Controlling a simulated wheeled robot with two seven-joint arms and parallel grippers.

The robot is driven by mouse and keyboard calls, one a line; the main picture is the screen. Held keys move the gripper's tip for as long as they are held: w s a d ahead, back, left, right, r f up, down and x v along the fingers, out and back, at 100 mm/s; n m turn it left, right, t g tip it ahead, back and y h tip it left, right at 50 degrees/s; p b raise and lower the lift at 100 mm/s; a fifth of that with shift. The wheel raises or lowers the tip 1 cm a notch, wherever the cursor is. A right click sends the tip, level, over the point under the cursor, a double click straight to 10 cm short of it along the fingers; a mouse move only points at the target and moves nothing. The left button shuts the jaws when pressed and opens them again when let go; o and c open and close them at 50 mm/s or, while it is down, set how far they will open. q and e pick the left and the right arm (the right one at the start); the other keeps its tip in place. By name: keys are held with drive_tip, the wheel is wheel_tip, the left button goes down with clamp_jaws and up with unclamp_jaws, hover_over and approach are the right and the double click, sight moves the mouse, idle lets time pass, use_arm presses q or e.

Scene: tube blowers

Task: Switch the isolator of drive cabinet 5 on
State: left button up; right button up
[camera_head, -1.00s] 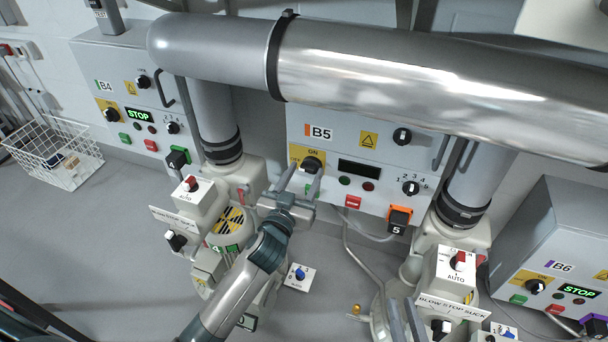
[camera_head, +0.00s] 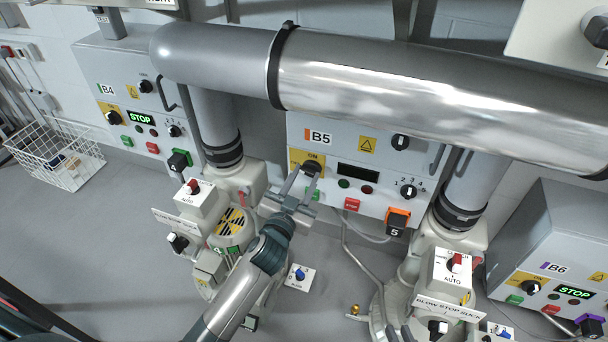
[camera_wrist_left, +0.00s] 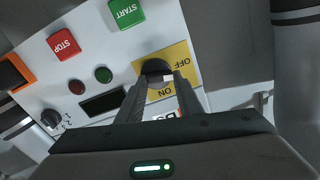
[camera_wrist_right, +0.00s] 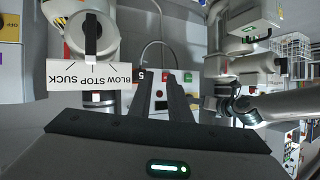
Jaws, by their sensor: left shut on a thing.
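Cabinet B5 (camera_head: 412,150) is the grey box in the middle of the head view. Its isolator is a black rotary knob (camera_head: 312,167) on a yellow plate marked ON and OFF. In the left wrist view the knob (camera_wrist_left: 156,67) sits between the fingertips, and they partly hide it, so its exact setting is unclear. My left gripper (camera_head: 304,176) is shut on this knob; its fingers also show in the left wrist view (camera_wrist_left: 163,80). The B5 display (camera_head: 358,171) is dark.
A large silver pipe (camera_head: 400,85) crosses above B5. Cabinets B4 (camera_head: 125,75) and B6 (camera_head: 560,230) stand at the sides with green STOP displays. Blower units with a BLOW STOP SUCK sign (camera_head: 448,312) stand in front. B5's red stop button (camera_head: 352,204) is near my left gripper.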

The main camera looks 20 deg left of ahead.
use_arm(q)
drive_tip(key=m+p, duration=0.2)
drive_tip(key=m, duration=0.1)
drive_tip(key=shift+d+r, duration=0.1)
drive_tip(key=shift+r, duration=0.1)
drive_tip(key=m+p, duration=0.1)
drive_tip(key=m, duration=0.2)
drive_tip(key=shift+d+m+p, duration=0.1)
drive_tip(key=shift+m+p, duration=0.2)
drive_tip(key=m, duration=0.2)
drive_tip(key=shift+d+m+p, duration=0.1)
drive_tip(key=shift+m+p, duration=0.2)
drive_tip(key=shift+p, duration=0.1)
drive_tip(key=m+p, duration=0.1)
drive_tip(key=m, duration=0.4)
drive_tip(key=shift+d+f, duration=0.15)
drive_tip(key=shift+m, duration=0.5)
use_arm(e)
drive_tip(key=s+d+f+g+h, duration=0.3)
drive_tip(key=s+d+f+g, duration=0.3)
drive_tip(key=s+d+g, duration=0.1)
drive_tip(key=shift+s+d, duration=0.2)
drive_tip(key=shift+s, duration=0.05)
drive_tip(key=shift+d+f, duration=0.1)
drive_tip(key=shift+w, duration=0.15)
use_arm(q)
drive_tip(key=o, duration=1)
drive_tip(key=shift+o, duration=0.2)
